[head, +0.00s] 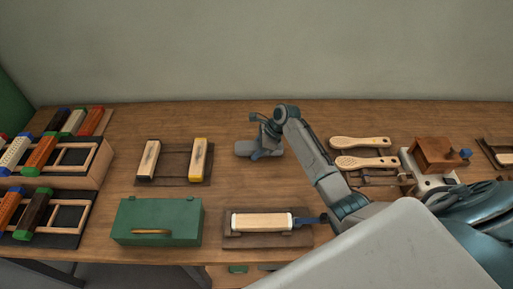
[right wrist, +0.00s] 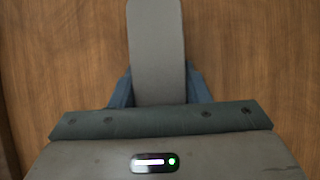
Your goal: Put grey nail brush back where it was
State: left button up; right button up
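The grey nail brush (head: 244,148) is at the middle of the bench, partly hidden by my right gripper (head: 264,150). In the right wrist view the brush (right wrist: 157,45) is a long grey block with a rounded far end. The blue fingers of my right gripper (right wrist: 160,90) stand on both sides of it, with no gap visible, so it looks shut on the brush. Any clearance between brush and bench is hard to judge. My left gripper is not in view. No spot is visibly marked as the brush's earlier place.
A dark tray with two pale blocks (head: 148,160) and a green box (head: 157,222) lie to the left. A cream block (head: 262,221) sits in a holder in front. Wooden brushes (head: 360,143) lie right. Racks of coloured brushes (head: 92,160) stand far left. Bench around the grey brush is clear.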

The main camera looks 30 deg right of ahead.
jog(key=o, duration=0.4)
jog(key=shift+c, duration=0.2)
jog(key=shift+r, duration=0.1)
jog(key=b+v, duration=0.2)
jog(key=v, duration=1)
jog(key=shift+r, duration=0.1)
